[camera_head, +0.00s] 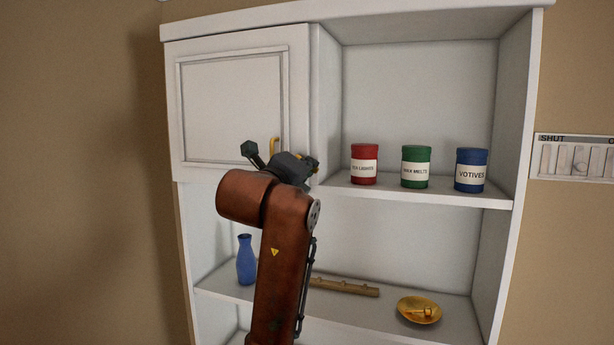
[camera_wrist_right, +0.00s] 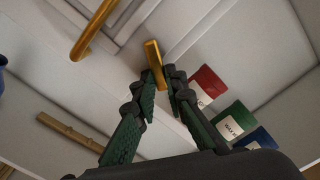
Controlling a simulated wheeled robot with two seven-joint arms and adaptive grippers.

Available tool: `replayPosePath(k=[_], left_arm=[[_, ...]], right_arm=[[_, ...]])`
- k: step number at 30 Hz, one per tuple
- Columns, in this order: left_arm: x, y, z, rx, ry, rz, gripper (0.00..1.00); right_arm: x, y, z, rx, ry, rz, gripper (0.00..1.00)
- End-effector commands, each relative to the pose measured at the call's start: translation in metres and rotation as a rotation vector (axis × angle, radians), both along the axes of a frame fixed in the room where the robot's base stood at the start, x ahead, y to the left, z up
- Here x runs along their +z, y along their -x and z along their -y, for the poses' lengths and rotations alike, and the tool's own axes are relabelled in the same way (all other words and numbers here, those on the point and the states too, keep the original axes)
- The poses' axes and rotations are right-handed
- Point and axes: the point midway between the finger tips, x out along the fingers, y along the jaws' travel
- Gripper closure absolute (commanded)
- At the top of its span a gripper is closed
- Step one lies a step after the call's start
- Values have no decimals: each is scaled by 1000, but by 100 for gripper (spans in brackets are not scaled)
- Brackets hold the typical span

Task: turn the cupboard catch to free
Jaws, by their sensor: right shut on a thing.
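The white cupboard door (camera_head: 230,105) is closed at the upper left of the shelf unit. Its brass handle (camera_head: 274,146) stands upright near the door's right edge, and it also shows in the right wrist view (camera_wrist_right: 92,30). The catch is a short brass bar (camera_wrist_right: 154,58) beside the door edge. My right gripper (camera_head: 306,166) is at the door's lower right corner. In the right wrist view its two fingers (camera_wrist_right: 161,80) are shut on the catch, one on each side. In the head view the gripper mostly hides the catch. My left gripper is out of view.
Red (camera_head: 364,164), green (camera_head: 415,167) and blue (camera_head: 470,170) tins stand on the shelf right of the gripper. Below are a blue vase (camera_head: 246,260), a wooden peg rail (camera_head: 345,287) and a brass dish (camera_head: 419,310). A panel marked "SHUT" (camera_head: 573,158) is on the right wall.

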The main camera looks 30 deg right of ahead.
Motion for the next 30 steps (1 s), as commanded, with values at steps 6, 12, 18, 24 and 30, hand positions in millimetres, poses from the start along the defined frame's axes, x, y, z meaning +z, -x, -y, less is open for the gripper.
replayPosePath(k=[6,12,18,24,30], left_arm=[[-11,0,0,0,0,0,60],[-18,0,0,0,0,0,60],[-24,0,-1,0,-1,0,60],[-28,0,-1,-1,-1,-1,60],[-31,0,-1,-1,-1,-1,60]], right_arm=[[-2,-1,-2,4,-134,154,100],[-2,-1,-2,4,-258,299,100],[-1,-1,-2,3,-380,442,100],[0,0,-1,3,-492,574,100],[0,0,-1,1,-580,679,100]])
